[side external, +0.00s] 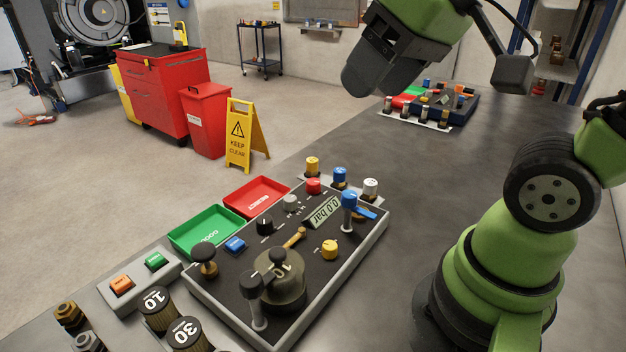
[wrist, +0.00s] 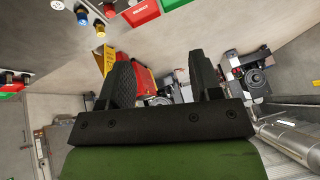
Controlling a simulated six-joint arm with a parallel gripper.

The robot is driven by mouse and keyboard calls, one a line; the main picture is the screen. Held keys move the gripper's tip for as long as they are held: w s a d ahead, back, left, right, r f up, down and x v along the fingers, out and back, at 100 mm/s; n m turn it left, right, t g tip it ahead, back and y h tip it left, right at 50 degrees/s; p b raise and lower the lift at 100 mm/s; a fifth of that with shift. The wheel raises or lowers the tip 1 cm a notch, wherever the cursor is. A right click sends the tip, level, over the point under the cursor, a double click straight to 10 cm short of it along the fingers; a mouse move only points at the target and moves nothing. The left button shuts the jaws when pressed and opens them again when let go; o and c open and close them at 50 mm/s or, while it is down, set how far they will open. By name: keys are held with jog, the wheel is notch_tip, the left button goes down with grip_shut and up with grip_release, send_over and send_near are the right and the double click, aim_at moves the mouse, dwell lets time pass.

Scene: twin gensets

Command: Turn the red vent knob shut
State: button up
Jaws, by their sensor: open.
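A red knob (side external: 313,186) stands at the far edge of the near dark control panel (side external: 374,238), close to a blue and a yellow knob. A red-topped knob also shows at the top of the wrist view (wrist: 108,9); I cannot tell whether it is the same one. I cannot read a vent label. My gripper (side external: 362,82) is raised above and beyond the near panel, well apart from the red knob. In the wrist view its two dark fingers (wrist: 162,78) are spread wide with nothing between them.
The near panel carries a large dark valve (side external: 277,286), a blue-handled lever (side external: 349,205) and a yellow knob (side external: 330,248). Green (side external: 206,231) and red (side external: 257,195) trays lie beside it. A second panel (side external: 460,106) stands farther back. Grey bench between the panels is clear.

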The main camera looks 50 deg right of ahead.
jog(key=w+d+f+n+g+h, duration=0.1)
jog(key=w+d+f+n+g, duration=0.3)
jog(key=w, duration=0.7)
jog(key=n+g, duration=0.2)
jog(key=n, duration=0.5)
send_near(313, 181)
jog(key=shift+a, duration=0.15)
notch_tip(313, 181, down, 10)
jog(key=shift+r, duration=0.15)
jog(key=shift+c, duration=0.4)
jog(key=c, duration=0.9)
jog(key=shift+o, duration=0.2)
